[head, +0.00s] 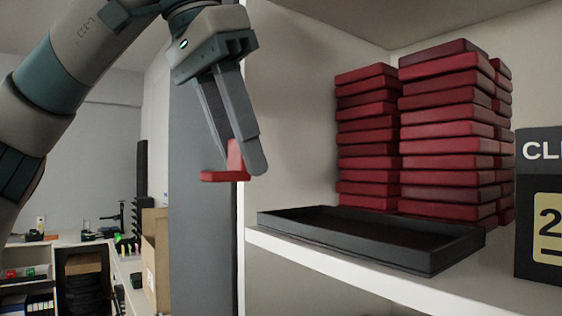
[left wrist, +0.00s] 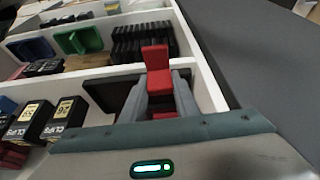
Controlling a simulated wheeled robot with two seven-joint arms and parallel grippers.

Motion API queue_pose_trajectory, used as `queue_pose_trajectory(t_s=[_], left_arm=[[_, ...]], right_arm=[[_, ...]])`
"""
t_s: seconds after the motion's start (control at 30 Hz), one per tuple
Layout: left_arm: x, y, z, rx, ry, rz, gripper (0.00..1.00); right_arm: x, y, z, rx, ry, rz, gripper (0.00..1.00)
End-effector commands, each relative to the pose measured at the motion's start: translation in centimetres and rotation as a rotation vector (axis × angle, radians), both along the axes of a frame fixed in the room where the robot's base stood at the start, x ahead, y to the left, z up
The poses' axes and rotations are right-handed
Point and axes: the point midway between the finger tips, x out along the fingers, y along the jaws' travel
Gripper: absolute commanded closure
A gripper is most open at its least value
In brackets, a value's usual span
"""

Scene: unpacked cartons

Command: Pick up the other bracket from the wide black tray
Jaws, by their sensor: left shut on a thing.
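My left gripper (head: 246,160) is shut on a red L-shaped bracket (head: 228,172) and holds it in the air, left of the shelf's edge. In the left wrist view the bracket (left wrist: 157,68) stands up between the fingers (left wrist: 160,100). The wide black tray (head: 360,245) lies on the shelf to the right of and below the gripper, and its visible floor looks empty. In the left wrist view part of the tray (left wrist: 103,92) shows behind the fingers. My right gripper is in neither view.
Tall stacks of dark red boxes (head: 446,140) stand behind the tray on the white shelf (head: 380,288). A dark labelled box (head: 538,205) stands at the right. A grey upright panel (head: 203,240) is beneath the gripper. A cardboard box (head: 155,255) is farther back at the left.

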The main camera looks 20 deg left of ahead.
Motion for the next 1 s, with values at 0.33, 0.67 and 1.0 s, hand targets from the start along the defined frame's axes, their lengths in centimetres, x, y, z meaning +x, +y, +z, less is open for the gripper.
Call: queue_pose_trajectory(t_s=[0.33,0.67,1.0], left_arm=[[-3.3,2.2,0.0,-0.001,0.002,0.001,0.93],[-3.6,2.3,0.0,0.000,0.001,0.000,0.93],[-3.5,2.3,0.0,0.000,0.001,0.000,0.93]], right_arm=[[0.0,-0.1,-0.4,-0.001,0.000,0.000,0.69],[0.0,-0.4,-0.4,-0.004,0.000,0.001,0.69],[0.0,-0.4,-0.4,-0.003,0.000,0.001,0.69]])
